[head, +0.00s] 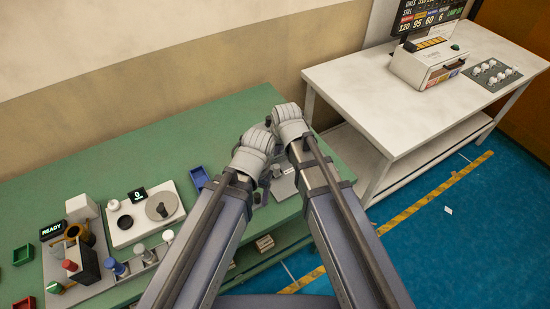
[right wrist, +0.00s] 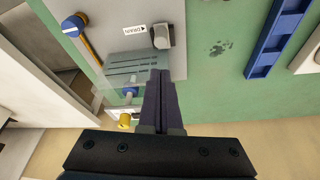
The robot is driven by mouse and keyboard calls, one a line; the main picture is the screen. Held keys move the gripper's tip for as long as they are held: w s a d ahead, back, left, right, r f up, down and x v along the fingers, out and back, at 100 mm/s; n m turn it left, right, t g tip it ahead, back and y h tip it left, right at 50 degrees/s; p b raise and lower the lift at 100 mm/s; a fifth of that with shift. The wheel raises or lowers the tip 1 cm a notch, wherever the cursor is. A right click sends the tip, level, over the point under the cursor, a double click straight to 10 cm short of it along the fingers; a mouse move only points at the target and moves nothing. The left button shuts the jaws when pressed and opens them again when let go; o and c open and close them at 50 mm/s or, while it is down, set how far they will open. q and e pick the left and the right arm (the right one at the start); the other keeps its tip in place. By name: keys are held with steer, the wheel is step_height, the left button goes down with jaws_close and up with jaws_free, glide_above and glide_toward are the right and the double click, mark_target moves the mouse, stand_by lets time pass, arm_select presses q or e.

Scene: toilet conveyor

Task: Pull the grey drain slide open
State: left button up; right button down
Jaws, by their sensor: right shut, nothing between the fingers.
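A grey block-like knob (right wrist: 162,37), which appears to be the drain slide, sits on a light grey panel in the right wrist view, right of a white DRAIN label (right wrist: 134,30) with an arrow. My right gripper (right wrist: 160,74) is shut and empty; its fingertips show just below the knob, with a small gap between them in the picture. In the head view both wrists meet over the green bench's right end. My left gripper's wrist (head: 252,150) is beside the right one; its fingers are hidden. The panel (head: 284,186) shows only partly between the arms.
A blue tray (right wrist: 276,40) lies on the green bench. A white table (head: 390,95) stands to the right.

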mark_target(275, 160)
arm_select(q)
steer(key=shift+f, duration=0.15)
arm_select(e)
steer(key=shift+f, duration=0.1)
arm_select(q)
step_height(275, 160, down, 9)
steer(key=b, duration=0.9)
steer(key=shift+f+b, duration=0.15)
steer(key=shift+b, duration=0.15)
arm_select(e)
steer(key=x, duration=1)
steer(key=shift+w, duration=0.1)
steer(key=s+d, duration=0.1)
steer(key=s, duration=0.1)
steer(key=s+d, duration=0.1)
steer(key=s, duration=0.1)
steer(key=shift+s+d, duration=0.15)
steer(key=shift+d, duration=0.05)
